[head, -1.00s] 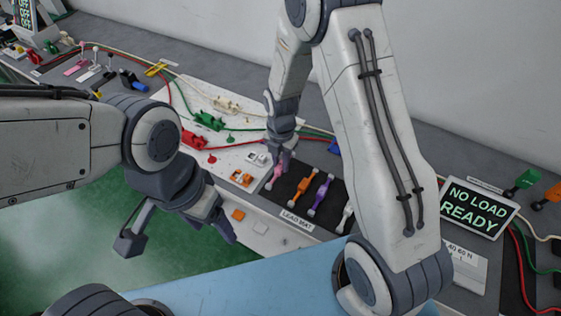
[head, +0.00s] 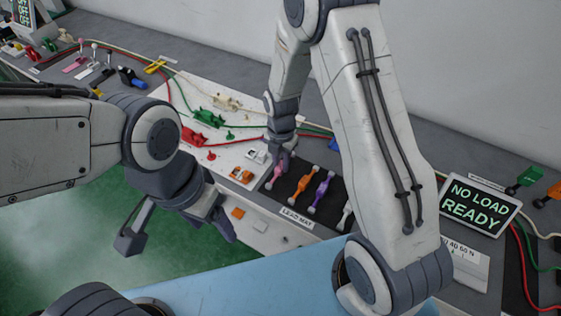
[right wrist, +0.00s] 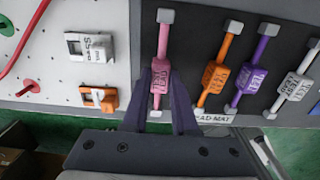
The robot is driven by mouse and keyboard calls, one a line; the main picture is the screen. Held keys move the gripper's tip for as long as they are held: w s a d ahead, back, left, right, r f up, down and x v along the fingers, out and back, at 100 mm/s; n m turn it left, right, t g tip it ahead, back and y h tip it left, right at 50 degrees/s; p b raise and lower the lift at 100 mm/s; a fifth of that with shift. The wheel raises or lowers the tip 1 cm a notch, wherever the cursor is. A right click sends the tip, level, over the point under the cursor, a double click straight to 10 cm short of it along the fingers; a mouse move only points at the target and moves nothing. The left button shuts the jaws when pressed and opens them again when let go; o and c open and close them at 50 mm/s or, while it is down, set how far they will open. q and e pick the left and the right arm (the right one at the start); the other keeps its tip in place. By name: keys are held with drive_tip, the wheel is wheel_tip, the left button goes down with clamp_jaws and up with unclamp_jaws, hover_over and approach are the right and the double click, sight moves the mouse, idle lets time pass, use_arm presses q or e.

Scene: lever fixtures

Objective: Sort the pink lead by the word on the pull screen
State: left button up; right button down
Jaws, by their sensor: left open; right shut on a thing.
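The pink lead (right wrist: 161,60) lies at the left end of the black lead mat (right wrist: 200,30), with a pink tag between its pale end caps. It also shows in the head view (head: 277,176). My right gripper (right wrist: 160,90) is shut on the pink lead at its tag; the lead lies along the mat. The pull screen (head: 480,205) at the right reads "NO LOAD READY" in green. My left gripper (head: 180,240) is open and empty, over the green floor in front of the white board.
Orange (head: 300,185), purple (head: 321,190) and white (right wrist: 295,78) leads lie beside the pink one. A white switch marked PASS (right wrist: 89,46) and an orange switch (right wrist: 99,97) sit left of the mat. Red, green and cream connectors with cables lie on the white board (head: 180,90).

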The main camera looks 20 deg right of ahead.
drive_tip(key=shift+f, duration=0.2)
drive_tip(key=shift+f+b, duration=0.35)
drive_tip(key=shift+c, duration=0.7)
unclamp_jaws()
drive_tip(key=shift+r+p, duration=3.05)
drive_tip(key=shift+r, duration=0.5)
